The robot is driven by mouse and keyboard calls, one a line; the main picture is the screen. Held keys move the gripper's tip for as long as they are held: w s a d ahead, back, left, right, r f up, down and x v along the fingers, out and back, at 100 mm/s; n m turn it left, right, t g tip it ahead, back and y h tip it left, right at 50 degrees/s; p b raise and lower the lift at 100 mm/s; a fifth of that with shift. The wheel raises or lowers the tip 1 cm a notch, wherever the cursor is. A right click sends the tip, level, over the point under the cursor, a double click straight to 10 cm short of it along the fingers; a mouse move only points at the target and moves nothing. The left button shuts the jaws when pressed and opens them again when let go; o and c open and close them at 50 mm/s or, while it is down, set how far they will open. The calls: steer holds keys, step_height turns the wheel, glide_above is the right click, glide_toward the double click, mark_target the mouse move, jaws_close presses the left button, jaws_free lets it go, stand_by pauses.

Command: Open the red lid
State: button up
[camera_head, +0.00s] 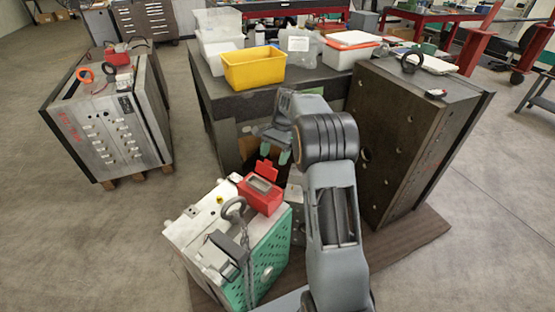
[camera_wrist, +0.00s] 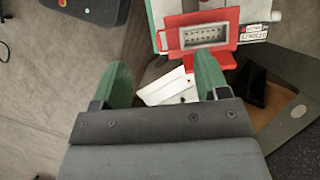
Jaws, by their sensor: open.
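A red connector housing (camera_head: 260,196) sits on the top edge of the near mould base (camera_head: 196,220). Its red lid (camera_head: 266,170) stands raised at the housing's far side, and the grey connector face is uncovered. In the wrist view the housing (camera_wrist: 232,20) is at the top, with its pin insert showing and the lid (camera_wrist: 228,61) seen below it. My gripper (camera_head: 276,146) is open and empty, just above and beyond the raised lid. In the wrist view my gripper (camera_wrist: 163,80) has its right green finger close to the lid; I cannot tell whether they touch.
A lifting eye and chain (camera_head: 238,215) are beside the housing. A dark table (camera_head: 230,95) with a yellow bin (camera_head: 254,68) stands behind. A tall dark mould block (camera_head: 400,140) is at right, another mould base (camera_head: 105,125) at left. Floor between is clear.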

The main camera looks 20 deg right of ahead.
steer(key=shift+s+a+r, duration=0.1)
steer(key=shift+s+r, duration=0.15)
steer(key=shift+s, duration=0.35)
steer(key=shift+s+a+r, duration=0.1)
steer(key=shift+s+r, duration=0.2)
steer(key=shift+s, duration=0.25)
steer(key=shift+s+a+r, duration=0.1)
steer(key=shift+s+r, duration=0.15)
steer(key=shift+s, duration=0.35)
steer(key=shift+c, duration=0.2)
